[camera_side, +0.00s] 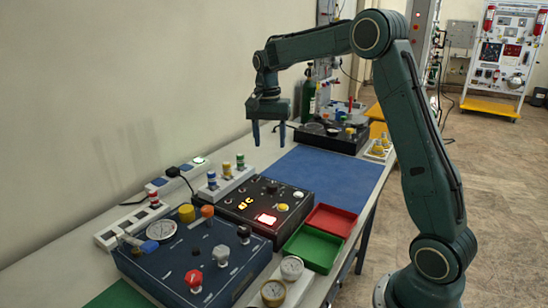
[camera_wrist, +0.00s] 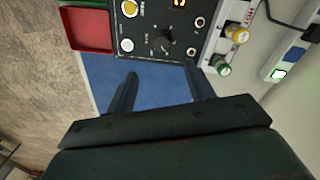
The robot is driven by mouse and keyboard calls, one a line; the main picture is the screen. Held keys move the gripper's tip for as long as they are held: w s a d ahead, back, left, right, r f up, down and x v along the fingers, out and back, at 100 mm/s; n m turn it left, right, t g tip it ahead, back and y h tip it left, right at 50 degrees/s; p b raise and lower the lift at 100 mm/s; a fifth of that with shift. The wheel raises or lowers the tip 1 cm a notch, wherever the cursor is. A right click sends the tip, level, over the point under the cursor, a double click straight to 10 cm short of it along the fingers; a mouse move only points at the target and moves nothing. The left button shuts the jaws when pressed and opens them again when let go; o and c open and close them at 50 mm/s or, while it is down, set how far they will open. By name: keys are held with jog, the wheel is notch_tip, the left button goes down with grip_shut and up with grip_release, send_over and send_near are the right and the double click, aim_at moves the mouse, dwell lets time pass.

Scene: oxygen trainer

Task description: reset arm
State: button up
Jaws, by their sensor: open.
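My gripper (camera_side: 269,133) hangs from my arm above the work table, fingers pointing down. Its two fingers are apart with nothing between them. In the wrist view my gripper (camera_wrist: 160,85) also shows open and empty, over the blue mat (camera_wrist: 155,82). In the side view the blue mat (camera_side: 335,180) lies on the table to the right of and below the fingers. The fingers are clear of the black control box (camera_side: 240,205) with the lit red display.
A dark blue panel (camera_side: 190,262) with gauge and knobs stands in front. A red tray (camera_side: 330,221) and a green tray (camera_side: 312,248) sit right of the black box. Colored connectors (camera_side: 226,178) and a power strip (camera_side: 176,183) line the wall side. The blue mat is bare.

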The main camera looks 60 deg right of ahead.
jog(key=s+a+r+n+t, duration=0.2)
jog(key=s+a+r+n, duration=0.25)
jog(key=s+a, duration=0.4)
jog(key=s+a+r+n+t, duration=0.25)
jog(key=s+a+n, duration=0.3)
jog(key=s, duration=0.55)
jog(key=s+a+f+n+t, duration=0.1)
jog(key=s+a+f+n, duration=0.1)
jog(key=s, duration=0.5)
jog(key=shift+s+a+f+n, duration=0.35)
jog(key=shift+a+n, duration=0.25)
jog(key=shift+n, duration=0.4)
